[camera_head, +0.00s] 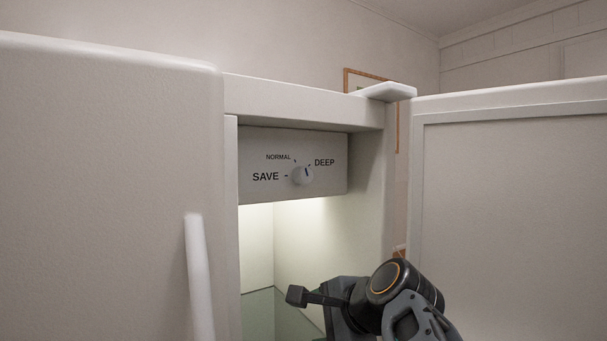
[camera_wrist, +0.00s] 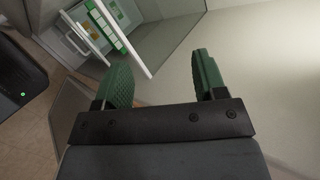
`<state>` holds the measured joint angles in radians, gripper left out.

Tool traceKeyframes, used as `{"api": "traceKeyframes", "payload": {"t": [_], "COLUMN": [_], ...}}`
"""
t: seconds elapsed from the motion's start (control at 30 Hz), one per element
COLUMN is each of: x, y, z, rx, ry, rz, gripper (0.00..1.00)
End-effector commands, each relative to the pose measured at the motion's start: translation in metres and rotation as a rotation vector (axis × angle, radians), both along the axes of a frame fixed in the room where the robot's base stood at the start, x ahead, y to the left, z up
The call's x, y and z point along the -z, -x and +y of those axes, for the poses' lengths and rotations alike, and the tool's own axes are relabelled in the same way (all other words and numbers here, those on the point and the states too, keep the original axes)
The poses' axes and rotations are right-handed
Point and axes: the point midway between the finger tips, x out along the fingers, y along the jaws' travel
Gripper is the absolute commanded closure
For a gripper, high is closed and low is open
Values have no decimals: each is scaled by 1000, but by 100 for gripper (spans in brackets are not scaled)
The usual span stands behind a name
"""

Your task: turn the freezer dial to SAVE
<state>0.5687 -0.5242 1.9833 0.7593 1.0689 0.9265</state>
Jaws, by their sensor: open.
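The freezer dial (camera_head: 302,175) is a small round pale knob with a dark pointer mark. It sits on a grey panel (camera_head: 258,146) at the top of the open freezer compartment, labelled SAVE, NORMAL and DEEP. The pointer leans up and right, toward the DEEP tick. In the wrist view my gripper (camera_wrist: 163,75) is open, its two green ridged fingers apart with nothing between them. In the head view my dark wrist is below and right of the dial, apart from it, and the fingers cannot be made out. The dial is not seen in the wrist view.
A closed white door (camera_head: 105,190) with a vertical handle (camera_head: 199,280) stands at left. The freezer door (camera_head: 510,200) is swung open at right. A glass shelf (camera_head: 258,315) lies low inside. The space just below the panel is clear.

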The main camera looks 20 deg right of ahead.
Motion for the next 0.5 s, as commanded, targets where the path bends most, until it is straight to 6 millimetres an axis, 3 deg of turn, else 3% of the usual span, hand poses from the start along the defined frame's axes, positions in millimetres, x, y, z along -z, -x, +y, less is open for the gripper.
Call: {"api": "traceKeyframes", "payload": {"t": [0.03,0.1,0.2,0.33,0.5], "x": [-48,-98,-156,-208,-237], "y": [2,7,21,39,46], "z": [-15,-27,-36,-40,-38], "rx": [114,221,310,347,352], "ry": [-138,-330,-550,-737,-845], "rz": [-71,-163,-276,-372,-420], "gripper": [35,35,35,35,35]}}
